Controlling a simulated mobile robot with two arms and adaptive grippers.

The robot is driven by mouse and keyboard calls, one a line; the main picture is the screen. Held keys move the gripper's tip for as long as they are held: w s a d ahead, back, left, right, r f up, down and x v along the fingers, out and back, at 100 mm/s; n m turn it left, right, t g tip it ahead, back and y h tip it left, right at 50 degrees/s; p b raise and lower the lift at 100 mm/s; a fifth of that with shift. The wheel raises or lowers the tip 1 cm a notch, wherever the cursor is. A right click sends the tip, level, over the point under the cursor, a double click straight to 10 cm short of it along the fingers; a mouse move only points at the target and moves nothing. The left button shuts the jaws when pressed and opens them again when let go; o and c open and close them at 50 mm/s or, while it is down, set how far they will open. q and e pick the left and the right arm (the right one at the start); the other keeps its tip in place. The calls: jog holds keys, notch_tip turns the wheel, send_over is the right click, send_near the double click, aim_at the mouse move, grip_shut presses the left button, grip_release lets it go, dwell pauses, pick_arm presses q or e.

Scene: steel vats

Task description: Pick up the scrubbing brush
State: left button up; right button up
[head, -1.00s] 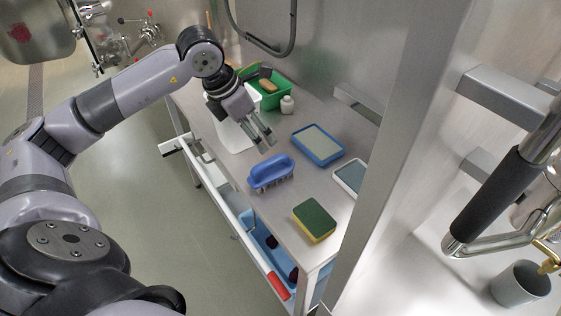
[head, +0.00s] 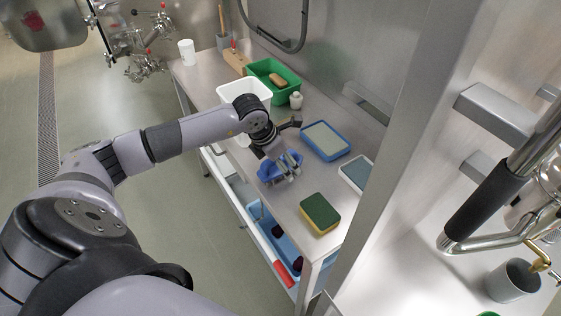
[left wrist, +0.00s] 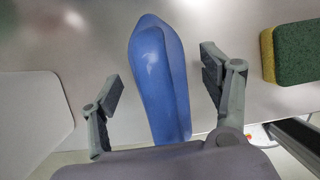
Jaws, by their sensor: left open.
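The blue scrubbing brush (head: 268,172) lies on the steel table, its bristles down. My left gripper (head: 287,166) is over it in the head view and partly hides it. In the left wrist view the brush's blue handle (left wrist: 160,75) lies lengthwise between the two open fingers of my left gripper (left wrist: 160,90), with a gap on each side. Whether the fingers are down at the handle's height is hard to tell. My right gripper is not in view.
A green and yellow sponge (head: 319,213) lies nearer on the table. A white bin (head: 245,90), a green bin (head: 289,74) and a small white bottle (head: 296,100) stand behind.

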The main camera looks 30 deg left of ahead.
pick_arm(q)
jog(key=shift+x, duration=0.75)
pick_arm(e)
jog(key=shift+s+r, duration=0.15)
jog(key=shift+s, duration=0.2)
pick_arm(q)
jog(key=shift+c, duration=0.2)
jog(key=shift+w, duration=0.1)
jog(key=c, duration=1.3)
notch_tip(320, 180, up, 20)
jog(key=b, duration=0.2)
jog(key=shift+b, duration=0.4)
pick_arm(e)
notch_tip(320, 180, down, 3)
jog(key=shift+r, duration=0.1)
